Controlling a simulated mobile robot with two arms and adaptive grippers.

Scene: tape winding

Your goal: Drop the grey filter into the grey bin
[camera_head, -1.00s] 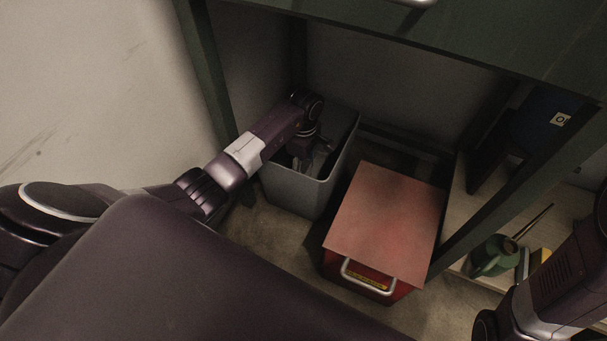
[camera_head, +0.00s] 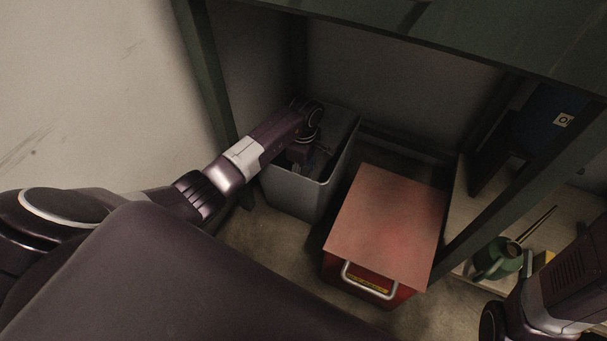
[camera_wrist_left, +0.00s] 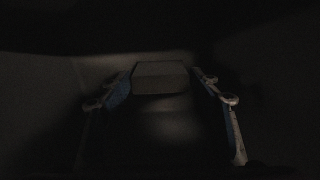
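The grey bin (camera_head: 293,194) stands on the floor under the dark green table, left of the red box. My left arm reaches over its rim, and my left gripper (camera_head: 312,167) is down inside, mostly hidden by the arm and shadow. In the left wrist view, my left gripper (camera_wrist_left: 162,82) shows two blue-padded fingers. The grey filter (camera_wrist_left: 160,77), a small block, shows at the fingertips between them. The view is too dark to tell whether the fingers touch it or whether it rests on anything. My right gripper is out of view.
A red box (camera_head: 385,225) with a pale red top and metal handle stands close to the bin's right. Table legs (camera_head: 208,75) flank the space. A green watering can (camera_head: 496,260) sits on a low shelf at right, near my right arm.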

